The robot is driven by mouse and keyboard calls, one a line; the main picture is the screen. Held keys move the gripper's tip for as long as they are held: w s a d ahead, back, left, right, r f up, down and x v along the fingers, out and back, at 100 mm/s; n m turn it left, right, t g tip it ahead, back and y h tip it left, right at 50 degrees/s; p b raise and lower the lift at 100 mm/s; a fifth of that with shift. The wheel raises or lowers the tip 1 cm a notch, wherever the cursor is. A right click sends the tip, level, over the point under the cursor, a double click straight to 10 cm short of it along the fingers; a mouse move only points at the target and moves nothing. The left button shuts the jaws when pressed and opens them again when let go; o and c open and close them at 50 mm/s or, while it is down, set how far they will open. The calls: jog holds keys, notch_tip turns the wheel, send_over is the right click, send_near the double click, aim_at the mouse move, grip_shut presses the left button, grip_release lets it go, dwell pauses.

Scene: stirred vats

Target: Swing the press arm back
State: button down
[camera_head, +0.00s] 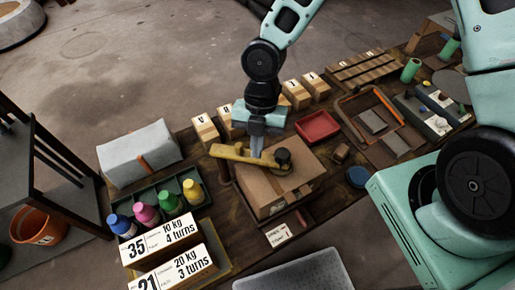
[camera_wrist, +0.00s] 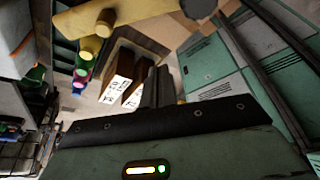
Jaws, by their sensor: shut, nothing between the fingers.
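The yellow press arm (camera_head: 232,152) lies across the top of a brown box (camera_head: 262,198) on the workbench. A dark round knob (camera_head: 283,157) stands at its right end. The arm also shows along the top of the wrist view (camera_wrist: 122,20). My gripper (camera_head: 256,151) points down at the middle of the press arm, its fingers together and empty. Its fingertips overlap the bar's far edge in the head view; I cannot tell whether they touch it. In the wrist view the closed fingers (camera_wrist: 158,84) show just below the bar.
Signs reading 35 (camera_head: 160,240) and 21 stand at the bench's front left, near a tray of colored bottles (camera_head: 170,203). A red tray (camera_head: 318,127) lies right of my gripper. Small labelled boxes (camera_head: 206,130) stand behind. A grey bin (camera_head: 295,275) is in front.

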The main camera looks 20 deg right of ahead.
aim_at(249, 152)
jog(key=p+x, duration=0.1)
jog(key=x, duration=0.7)
jog(key=shift+s+a+f, duration=0.15)
jog(key=shift+s+f, duration=0.1)
jog(key=shift+f, duration=0.05)
jog(key=w+p, duration=0.1)
jog(key=w+d+p, duration=0.1)
jog(key=shift+w+d+r, duration=0.15)
jog(key=shift+w+d, duration=0.15)
jog(key=shift+w, duration=0.05)
jog(key=shift+w+d+p, duration=0.25)
jog(key=shift+w+p, duration=0.2)
